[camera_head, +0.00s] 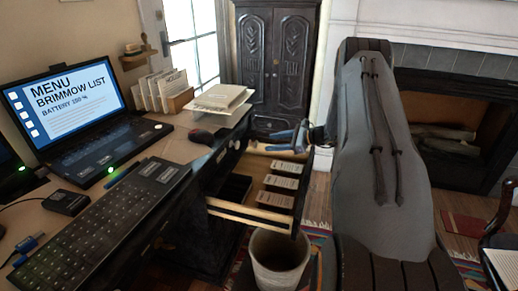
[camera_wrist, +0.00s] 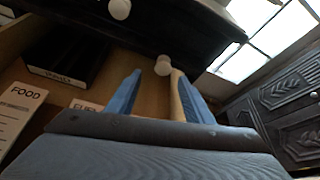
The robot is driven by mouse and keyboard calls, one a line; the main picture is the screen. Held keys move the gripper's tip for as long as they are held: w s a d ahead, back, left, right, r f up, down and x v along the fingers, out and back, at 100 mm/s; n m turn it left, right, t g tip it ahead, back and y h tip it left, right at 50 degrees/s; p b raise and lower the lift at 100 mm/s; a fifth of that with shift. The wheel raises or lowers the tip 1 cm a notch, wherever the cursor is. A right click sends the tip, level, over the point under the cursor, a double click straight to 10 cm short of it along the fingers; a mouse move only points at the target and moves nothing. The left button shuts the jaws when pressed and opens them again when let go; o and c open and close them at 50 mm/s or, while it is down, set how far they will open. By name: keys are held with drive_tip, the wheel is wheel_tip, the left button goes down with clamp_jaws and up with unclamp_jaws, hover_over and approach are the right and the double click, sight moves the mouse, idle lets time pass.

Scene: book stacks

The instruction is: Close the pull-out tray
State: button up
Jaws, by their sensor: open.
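The pull-out tray (camera_head: 250,211) is out from under the desk, with light wooden rails and several labelled cards inside. In the wrist view, the tray's wooden inside (camera_wrist: 100,85) shows with a dark compartment and a "FOOD" card (camera_wrist: 18,110). My gripper (camera_head: 290,140) is at the tray's far side, by the far rail. Its two blue fingers (camera_wrist: 158,95) are apart in the wrist view, with light wood and a pale round knob (camera_wrist: 163,66) seen between them. I cannot tell whether the fingers touch the wood. My arm hides part of the scene to the right of the tray.
A bin (camera_head: 278,262) stands in front of the tray. A dark carved cabinet (camera_head: 272,55) is behind, and a fireplace (camera_head: 455,120) is at right.

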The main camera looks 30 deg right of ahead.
drive_tip(key=x, duration=0.7)
drive_tip(key=shift+w, duration=0.55)
drive_tip(key=shift+f, duration=0.1)
clamp_jaws()
